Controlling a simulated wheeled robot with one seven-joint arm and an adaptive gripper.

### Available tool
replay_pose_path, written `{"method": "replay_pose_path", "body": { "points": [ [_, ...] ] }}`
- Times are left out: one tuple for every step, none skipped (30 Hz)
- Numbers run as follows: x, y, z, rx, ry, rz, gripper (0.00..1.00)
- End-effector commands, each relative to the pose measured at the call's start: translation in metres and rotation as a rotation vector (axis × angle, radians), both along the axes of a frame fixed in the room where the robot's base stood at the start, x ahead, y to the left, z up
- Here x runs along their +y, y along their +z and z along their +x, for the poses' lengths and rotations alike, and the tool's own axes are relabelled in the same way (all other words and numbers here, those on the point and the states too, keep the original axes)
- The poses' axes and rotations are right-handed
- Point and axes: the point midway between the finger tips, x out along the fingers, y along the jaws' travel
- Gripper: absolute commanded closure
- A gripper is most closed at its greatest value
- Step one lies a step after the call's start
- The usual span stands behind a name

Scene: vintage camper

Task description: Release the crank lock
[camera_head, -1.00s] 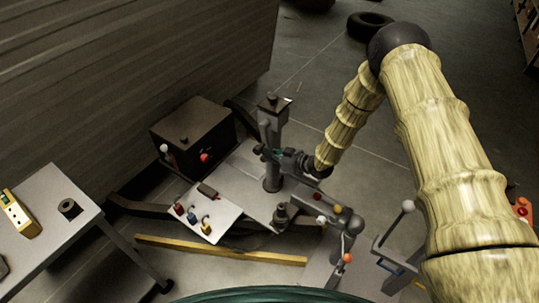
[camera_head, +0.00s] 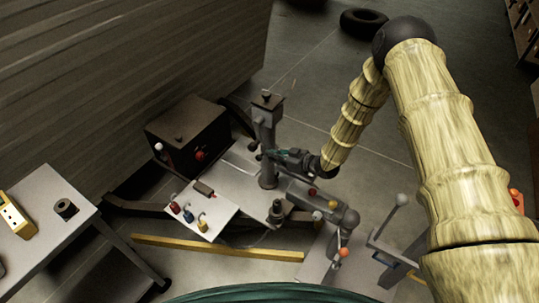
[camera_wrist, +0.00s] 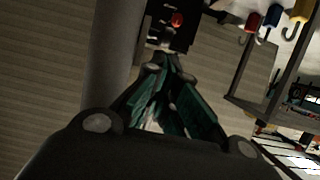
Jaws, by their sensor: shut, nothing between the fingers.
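The grey jack post (camera_head: 267,135) stands upright on the trailer's front frame, with a square dark cap on top. It also fills the left of the wrist view (camera_wrist: 112,50). My gripper (camera_head: 270,154) is beside the post's right side at mid-height, its dark green fingers pointing left. In the wrist view my fingertips (camera_wrist: 161,62) come together with nothing between them, just right of the post. I cannot tell whether they touch it. A small dark part (camera_head: 252,146) shows at the post's left side. I cannot make out which part is the crank lock.
A dark box (camera_head: 190,135) with a red knob stands behind left. A white panel (camera_head: 212,222) holds coloured fittings and hooks. A hitch ball (camera_head: 276,211) sits in front of the post. A crank arm with an orange knob (camera_head: 343,252) and a ball-topped lever (camera_head: 402,199) are at right.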

Motion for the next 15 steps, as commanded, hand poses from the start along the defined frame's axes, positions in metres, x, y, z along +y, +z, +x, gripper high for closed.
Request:
{"method": "replay_pose_path", "body": {
  "points": [
    [-0.006, 0.005, -0.003, 0.001, 0.0, 0.0, 1.0],
    [-0.01, 0.007, -0.005, 0.001, 0.001, -0.001, 1.0],
    [-0.014, 0.009, -0.008, 0.001, 0.003, 0.0, 1.0],
    [-0.017, 0.011, -0.01, 0.0, 0.004, 0.0, 1.0],
    [-0.019, 0.012, -0.012, 0.001, 0.005, 0.0, 1.0],
    [-0.023, 0.014, -0.014, 0.001, 0.006, 0.0, 1.0],
    [-0.026, 0.015, -0.016, 0.002, 0.007, 0.0, 1.0],
    [-0.029, 0.015, -0.017, 0.002, 0.007, -0.001, 1.0],
    [-0.032, 0.016, -0.018, 0.002, 0.006, -0.001, 1.0],
    [-0.034, 0.017, -0.019, 0.001, 0.006, -0.001, 1.0],
    [-0.035, 0.017, -0.019, 0.001, 0.006, -0.001, 1.0],
    [-0.037, 0.018, -0.02, 0.001, 0.006, -0.001, 1.0],
    [-0.038, 0.018, -0.02, 0.0, 0.005, 0.0, 1.0],
    [-0.038, 0.018, -0.021, 0.0, 0.005, 0.0, 1.0],
    [-0.039, 0.018, -0.021, 0.001, 0.005, 0.0, 1.0]
  ]
}}
